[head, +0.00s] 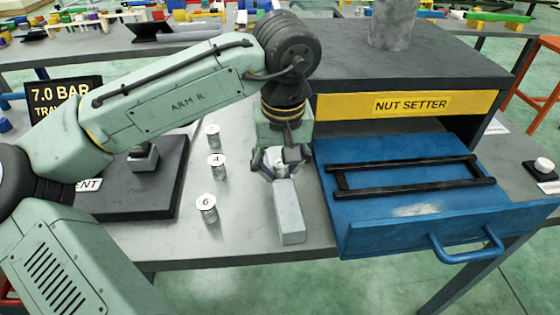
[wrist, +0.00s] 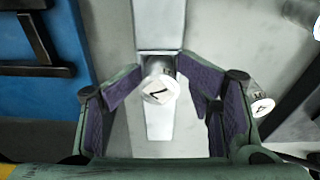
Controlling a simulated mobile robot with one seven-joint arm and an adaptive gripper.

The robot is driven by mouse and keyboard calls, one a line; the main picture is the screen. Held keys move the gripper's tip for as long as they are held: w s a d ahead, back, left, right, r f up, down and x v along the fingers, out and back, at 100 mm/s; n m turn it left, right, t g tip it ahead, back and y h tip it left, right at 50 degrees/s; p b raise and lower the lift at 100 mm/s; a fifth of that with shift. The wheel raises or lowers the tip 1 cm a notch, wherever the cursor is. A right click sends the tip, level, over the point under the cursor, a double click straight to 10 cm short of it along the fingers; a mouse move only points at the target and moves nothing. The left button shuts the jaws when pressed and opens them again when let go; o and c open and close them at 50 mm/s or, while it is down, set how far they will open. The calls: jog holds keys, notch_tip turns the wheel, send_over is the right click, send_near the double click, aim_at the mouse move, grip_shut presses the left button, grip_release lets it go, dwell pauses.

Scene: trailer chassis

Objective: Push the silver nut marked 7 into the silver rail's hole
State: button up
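The silver rail (head: 290,215) lies on the grey table, its near end toward the camera; it also runs top to bottom in the wrist view (wrist: 160,22). My gripper (head: 280,160) is over its far part. In the wrist view my gripper's purple-padded fingers (wrist: 161,72) close on both sides of the silver nut marked 7 (wrist: 158,93). The nut's marked top faces the wrist camera, and the nut is over the rail. The rail's hole is hidden, so I cannot tell whether the nut is in it or above it.
Silver nuts marked 6 (head: 206,208) and 4 (head: 217,166), and a third nut (head: 213,136), stand left of the rail. The open blue drawer (head: 400,225) with a black frame (head: 410,190) is close on the right, under the nut setter (head: 410,103). A dark block (head: 130,190) is left.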

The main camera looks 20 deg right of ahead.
aim_at(282, 180)
notch_tip(282, 180, up, 13)
jog(key=s, duration=0.1)
jog(key=shift+s+a+r+b, duration=0.2)
jog(key=shift+s+b, duration=0.1)
jog(key=shift+b, duration=0.1)
dwell(0.5)
